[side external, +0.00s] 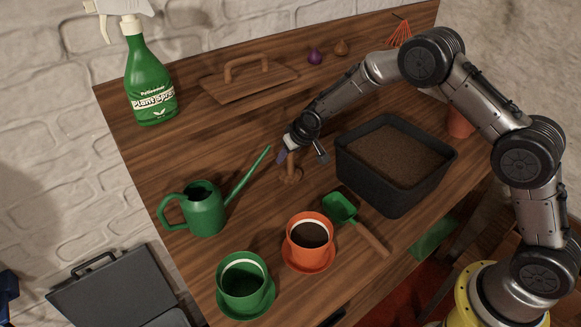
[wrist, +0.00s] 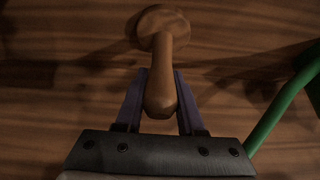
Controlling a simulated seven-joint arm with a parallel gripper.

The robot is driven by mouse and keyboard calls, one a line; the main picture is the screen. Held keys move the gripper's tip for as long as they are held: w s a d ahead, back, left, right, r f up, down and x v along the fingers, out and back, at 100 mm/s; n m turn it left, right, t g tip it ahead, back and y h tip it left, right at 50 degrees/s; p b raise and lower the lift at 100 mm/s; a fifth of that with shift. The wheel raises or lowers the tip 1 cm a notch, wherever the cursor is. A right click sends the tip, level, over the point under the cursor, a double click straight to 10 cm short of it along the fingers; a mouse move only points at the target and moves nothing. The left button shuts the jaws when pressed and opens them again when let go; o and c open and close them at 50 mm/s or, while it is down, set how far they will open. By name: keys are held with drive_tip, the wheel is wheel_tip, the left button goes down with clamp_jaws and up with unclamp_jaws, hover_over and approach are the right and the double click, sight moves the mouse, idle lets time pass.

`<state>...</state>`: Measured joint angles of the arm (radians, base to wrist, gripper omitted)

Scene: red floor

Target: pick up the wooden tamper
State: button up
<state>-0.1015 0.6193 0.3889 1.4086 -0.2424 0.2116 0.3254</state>
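The wooden tamper (side external: 291,176) stands upright on the wooden bench, between the green watering can and the black soil tray. In the wrist view the tamper (wrist: 160,95) shows its rounded handle pointing towards me and its round base beyond. My gripper (side external: 288,158) is over the tamper from above. In the wrist view its two bluish fingers (wrist: 160,88) lie one on each side of the handle, and they look open around it. Firm contact does not show clearly. Part of the handle is hidden behind the gripper in the side view.
The green watering can (side external: 205,210) stands to the left, its spout reaching towards my gripper. The black soil tray (side external: 372,185) is to the right. A green trowel (side external: 340,207) and orange cup (side external: 309,236) are in front. A flat handled board (side external: 247,88) lies behind.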

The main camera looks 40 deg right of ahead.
clamp_jaws()
drive_tip(key=shift+r, duration=0.1)
drive_tip(key=shift+r, duration=0.55)
drive_tip(key=s+d+r, duration=0.1)
drive_tip(key=s+r, duration=1)
drive_tip(key=s, duration=0.3)
drive_tip(key=shift+r, duration=0.35)
